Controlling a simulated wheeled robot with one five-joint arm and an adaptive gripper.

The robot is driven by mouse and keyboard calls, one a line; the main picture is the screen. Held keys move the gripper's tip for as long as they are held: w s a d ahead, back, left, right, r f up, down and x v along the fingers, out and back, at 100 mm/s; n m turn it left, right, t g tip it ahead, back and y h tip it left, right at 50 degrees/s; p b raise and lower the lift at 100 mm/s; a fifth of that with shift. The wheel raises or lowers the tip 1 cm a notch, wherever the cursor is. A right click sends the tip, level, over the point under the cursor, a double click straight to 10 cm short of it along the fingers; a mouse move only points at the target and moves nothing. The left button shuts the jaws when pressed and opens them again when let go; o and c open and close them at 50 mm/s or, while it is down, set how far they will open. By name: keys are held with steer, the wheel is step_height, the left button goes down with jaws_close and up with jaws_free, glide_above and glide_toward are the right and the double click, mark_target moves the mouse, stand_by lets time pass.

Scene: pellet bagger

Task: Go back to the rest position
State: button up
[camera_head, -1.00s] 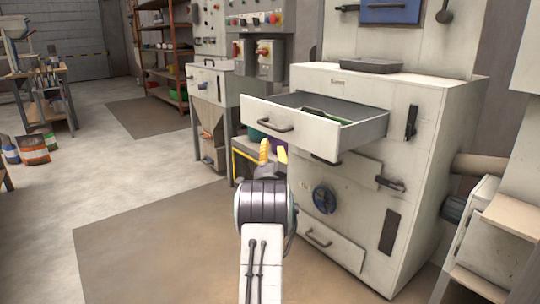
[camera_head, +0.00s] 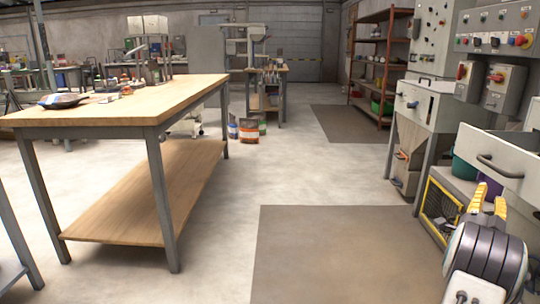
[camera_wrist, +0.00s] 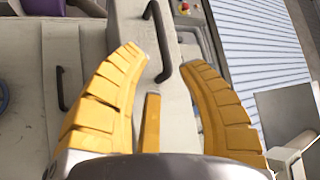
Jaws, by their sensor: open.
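My gripper (camera_head: 487,208) is at the lower right of the head view, in front of the open white drawer (camera_head: 497,171). In the wrist view my gripper (camera_wrist: 168,62) has its yellow fingers spread, with nothing held between them. The drawer's dark handle (camera_wrist: 158,42) shows between and beyond the fingertips; I cannot tell whether they touch it. The drawer's inside and most of its cabinet lie outside the head view.
A wooden workbench (camera_head: 130,107) stands at the left. A control cabinet (camera_head: 420,108) and a yellow-framed stand (camera_head: 440,212) are at the right. The middle floor and brown mat (camera_head: 330,255) are clear.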

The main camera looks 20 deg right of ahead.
steer(key=w+a+r+n+t+y+p, duration=0.1)
steer(key=w+a+r+n+y+p, duration=0.45)
steer(key=a+r+p, duration=0.5)
steer(key=w+a+r+n+y+p, duration=0.4)
steer(key=w+a+r+y+p, duration=0.25)
steer(key=a, duration=0.65)
steer(key=s+a+r+n+g+y+p, duration=0.1)
steer(key=s+a+r+n+y+p, duration=0.15)
steer(key=a+p, duration=0.45)
steer(key=s+a+r+n+g+y+p, duration=0.1)
steer(key=s+a+r+n+g+p, duration=0.2)
steer(key=a, duration=0.7)
steer(key=s+a+r+n+y+p, duration=0.25)
steer(key=s+a+n+p, duration=0.2)
steer(key=a+p, duration=0.3)
steer(key=s+a+r+n+g+y+p, duration=0.1)
steer(key=s+a+p, duration=0.3)
steer(key=s, duration=0.4)
steer(key=s+a+r+n+g+p, duration=0.3)
steer(key=s+a+n, duration=0.1)
steer(key=s, duration=0.4)
steer(key=shift+a+r+n+g+y+p, duration=0.15)
steer(key=shift+a+n+g+y+p, duration=0.15)
steer(key=shift+a+n+y+p, duration=0.1)
